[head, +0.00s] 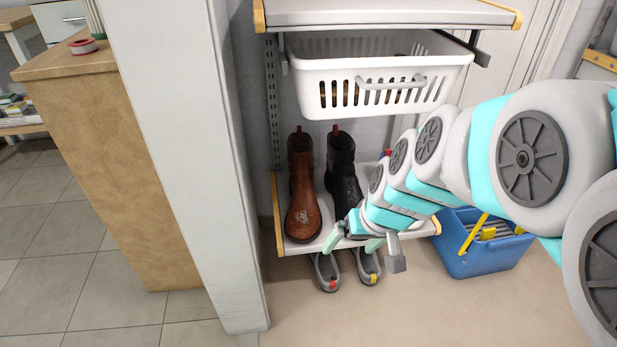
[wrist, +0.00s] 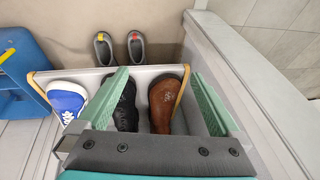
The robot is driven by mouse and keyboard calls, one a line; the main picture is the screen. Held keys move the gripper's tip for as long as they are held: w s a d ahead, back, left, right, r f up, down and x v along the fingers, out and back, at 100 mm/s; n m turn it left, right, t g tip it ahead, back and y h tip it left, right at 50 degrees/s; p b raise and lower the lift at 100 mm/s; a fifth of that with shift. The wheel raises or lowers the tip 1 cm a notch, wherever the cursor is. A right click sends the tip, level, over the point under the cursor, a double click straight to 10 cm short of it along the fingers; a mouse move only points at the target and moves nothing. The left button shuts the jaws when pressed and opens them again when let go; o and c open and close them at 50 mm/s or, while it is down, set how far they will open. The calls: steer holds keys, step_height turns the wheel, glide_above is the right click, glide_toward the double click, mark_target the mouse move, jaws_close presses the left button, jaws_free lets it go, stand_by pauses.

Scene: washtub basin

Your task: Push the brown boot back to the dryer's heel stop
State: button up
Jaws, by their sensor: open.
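The brown boot (head: 303,200) stands upright on the low white shelf (head: 398,233), its toe at the front edge and its shaft toward the wall. It also shows in the wrist view (wrist: 162,105), between my two green fingers as seen from above. My gripper (head: 353,242) is open and empty, to the right of the brown boot's toe in the head view, in front of the black boot (head: 342,172). The black boot also shows in the wrist view (wrist: 126,108), partly covered by a finger. I cannot make out the heel stop behind the boots.
A blue and white shoe (wrist: 67,100) shares the shelf. A white slotted basket (head: 378,80) hangs above the boots. Grey shoes (head: 327,272) stand on the floor below. A blue bin (head: 483,250) is at right. A white post (head: 180,150) rises at left.

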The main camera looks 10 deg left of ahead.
steer(key=w+a+f+n+t, duration=0.1)
steer(key=w+a+f+t, duration=0.15)
steer(key=w+a, duration=0.75)
steer(key=t, duration=0.3)
glide_toward(303, 185)
steer(key=f, duration=0.1)
steer(key=w+f, duration=0.1)
steer(key=f, duration=0.1)
steer(key=shift+w+a+f, duration=0.3)
steer(key=shift+a+f, duration=0.1)
steer(key=shift+w+r+b+x, duration=0.15)
steer(key=shift+b+x, duration=0.05)
steer(key=shift+x, duration=1.15)
steer(key=shift+w+r+b+x, duration=0.15)
steer(key=shift+b+x, duration=0.05)
steer(key=shift+x, duration=1.15)
steer(key=shift+w+r+b+x, duration=0.15)
steer(key=shift+b+x, duration=0.05)
steer(key=shift+x, duration=1.15)
jaws_close()
